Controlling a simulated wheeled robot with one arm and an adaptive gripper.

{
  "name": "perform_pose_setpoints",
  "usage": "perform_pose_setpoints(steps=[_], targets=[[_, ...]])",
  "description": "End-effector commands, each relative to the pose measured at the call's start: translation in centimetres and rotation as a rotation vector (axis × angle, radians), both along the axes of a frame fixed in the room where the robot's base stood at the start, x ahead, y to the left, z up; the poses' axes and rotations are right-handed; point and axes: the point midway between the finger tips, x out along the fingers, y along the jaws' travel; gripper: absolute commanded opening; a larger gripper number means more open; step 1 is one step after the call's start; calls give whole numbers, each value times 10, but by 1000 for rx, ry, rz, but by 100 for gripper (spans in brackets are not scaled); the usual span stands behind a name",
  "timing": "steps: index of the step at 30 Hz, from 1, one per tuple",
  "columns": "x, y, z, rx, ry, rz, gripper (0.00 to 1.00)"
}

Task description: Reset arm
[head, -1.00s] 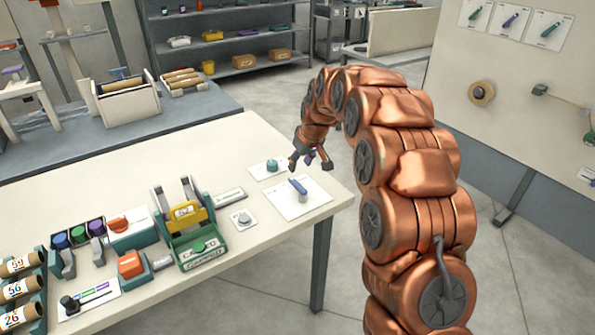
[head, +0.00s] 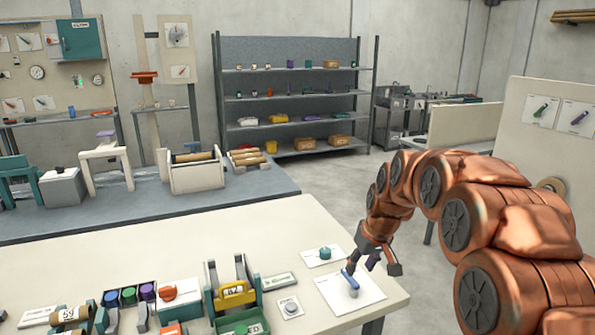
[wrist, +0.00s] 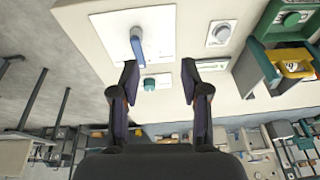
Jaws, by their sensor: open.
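My gripper (head: 372,262) hangs at the end of my copper arm, above the right end of the cream table (head: 180,235). In the wrist view my gripper (wrist: 160,80) has its two dark fingers spread apart with nothing between them. Near it, a blue-handled lever (head: 350,279) stands on a white plate on the table; the lever also shows in the wrist view (wrist: 137,46). A green knob (head: 325,253) sits on a smaller white card behind it. From the head view I cannot tell the gap between my fingers and the lever.
A green and yellow device (head: 234,295) and a round grey-white button (head: 290,308) stand left of the lever. A grey-topped bench (head: 150,215) lies behind the table. A shelf (head: 300,105) stands at the back. A white panel (head: 545,140) stands at the right.

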Motion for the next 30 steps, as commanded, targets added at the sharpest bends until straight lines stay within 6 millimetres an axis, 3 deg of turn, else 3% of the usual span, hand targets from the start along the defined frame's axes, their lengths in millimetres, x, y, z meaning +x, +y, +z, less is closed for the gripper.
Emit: perform_pose_setpoints(steps=[14, 30], targets=[[-167, 10, 16, -22, 180, -92, 46], [-358, 0, -2, -90, 377, -239, 46]])
